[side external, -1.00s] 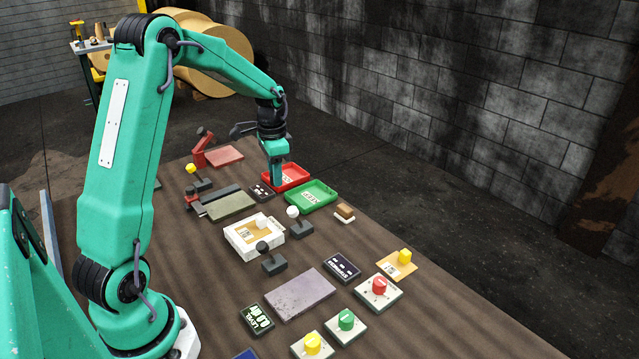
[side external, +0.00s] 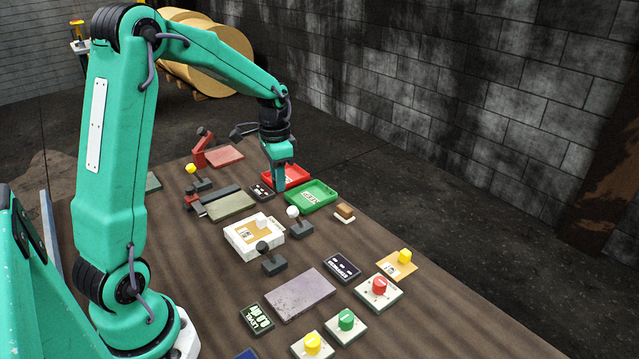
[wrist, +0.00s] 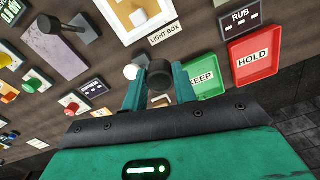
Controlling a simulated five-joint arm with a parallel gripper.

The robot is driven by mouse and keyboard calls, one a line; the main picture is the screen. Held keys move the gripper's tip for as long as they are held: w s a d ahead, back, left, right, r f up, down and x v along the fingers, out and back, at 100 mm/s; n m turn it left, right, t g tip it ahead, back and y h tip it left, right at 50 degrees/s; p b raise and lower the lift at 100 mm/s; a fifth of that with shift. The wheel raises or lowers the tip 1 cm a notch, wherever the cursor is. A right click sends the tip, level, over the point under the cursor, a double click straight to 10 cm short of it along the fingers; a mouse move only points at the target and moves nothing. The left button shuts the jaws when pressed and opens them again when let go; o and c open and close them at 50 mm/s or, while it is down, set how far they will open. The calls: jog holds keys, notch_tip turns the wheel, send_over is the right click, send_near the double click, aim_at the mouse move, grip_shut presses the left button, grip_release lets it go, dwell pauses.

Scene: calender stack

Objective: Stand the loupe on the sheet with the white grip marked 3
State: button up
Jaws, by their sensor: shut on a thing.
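My gripper (wrist: 158,92) is shut on a dark, round-topped piece, seemingly the loupe (wrist: 160,72). In the side view my gripper (side external: 279,186) is above the border between the red and green trays, and the loupe cannot be made out there. The sheet with the white grip (side external: 248,229) lies tan on the white light box (side external: 240,246), left of and nearer than my gripper. Its white grip (side external: 262,223) stands on it; the number is too small to read. In the wrist view the light box (wrist: 112,22) is at the top.
The red HOLD tray (wrist: 254,56) and green KEEP tray (wrist: 207,78) lie near my gripper. A white-knobbed lever (side external: 300,228) and black-knobbed lever (side external: 273,264) stand beside the light box. A yellow-gripped sheet (side external: 391,268) and a brown-topped block (side external: 344,212) lie to the right.

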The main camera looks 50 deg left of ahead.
jog(key=s+d+r, duration=0.2)
jog(key=s+d, duration=0.8)
jog(key=d, duration=0.2)
jog(key=shift+s+r, duration=0.15)
jog(key=shift+r, duration=0.2)
send_over(248, 233)
notch_tip(248, 233, down, 7)
jog(key=shift+f, duration=2)
jog(key=shift+f, duration=0.15)
jog(key=o, duration=0.9)
jog(key=shift+o, duration=0.2)
